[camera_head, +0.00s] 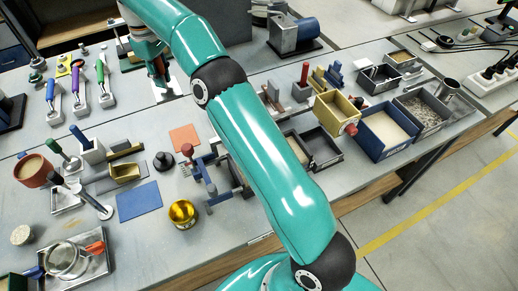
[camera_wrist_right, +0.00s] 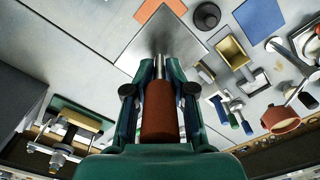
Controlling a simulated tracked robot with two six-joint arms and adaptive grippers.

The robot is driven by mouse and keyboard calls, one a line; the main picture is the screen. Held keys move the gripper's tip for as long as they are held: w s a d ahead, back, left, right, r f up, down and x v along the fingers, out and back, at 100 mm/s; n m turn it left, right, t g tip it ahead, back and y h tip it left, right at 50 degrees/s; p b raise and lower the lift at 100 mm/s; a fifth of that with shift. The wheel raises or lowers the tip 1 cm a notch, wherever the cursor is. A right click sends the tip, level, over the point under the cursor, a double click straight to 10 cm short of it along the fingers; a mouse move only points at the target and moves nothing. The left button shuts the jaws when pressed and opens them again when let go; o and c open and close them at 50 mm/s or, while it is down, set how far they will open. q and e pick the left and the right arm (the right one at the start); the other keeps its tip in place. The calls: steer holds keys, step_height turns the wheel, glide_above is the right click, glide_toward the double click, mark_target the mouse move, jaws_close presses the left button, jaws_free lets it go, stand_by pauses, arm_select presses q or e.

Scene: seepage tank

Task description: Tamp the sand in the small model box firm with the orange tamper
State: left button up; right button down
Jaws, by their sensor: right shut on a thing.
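My right gripper (camera_head: 159,70) is at the upper left of the head view, above the table. In the right wrist view the right gripper (camera_wrist_right: 161,80) is shut on the reddish-brown handle of a tool (camera_wrist_right: 160,118). A metal shaft and a broad flat metal plate (camera_wrist_right: 160,40) extend ahead of it, like a trowel. A sand-filled blue box (camera_head: 388,131) stands at the right; which box is the small model box I cannot tell. My left gripper is not in view.
A gravel-filled grey box (camera_head: 422,115) and a yellow box (camera_head: 340,108) stand near the blue box. A blue mat (camera_head: 138,200), orange mat (camera_head: 185,138) and brass bowl (camera_head: 183,213) lie at front centre. My arm crosses the middle, hiding table there.

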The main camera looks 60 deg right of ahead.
steer(key=shift+s, duration=0.1)
stand_by(0.7)
steer(key=shift+s+d, duration=0.4)
steer(key=shift+s, duration=0.1)
steer(key=shift+s+a+f+b, duration=0.15)
steer(key=shift+s+f+b, duration=1.55)
steer(key=shift+s, duration=2.6)
steer(key=shift+s+a+f+b, duration=0.2)
steer(key=shift+s+f+b, duration=0.75)
steer(key=shift+s+f, duration=2.45)
steer(key=shift+s+a+f+b, duration=0.15)
steer(key=shift+s+f+b, duration=1.15)
steer(key=shift+s, duration=3.85)
steer(key=shift+f+b, duration=1.1)
steer(key=shift+f, duration=0.15)
steer(key=shift+f, duration=0.2)
steer(key=shift+s+a, duration=0.1)
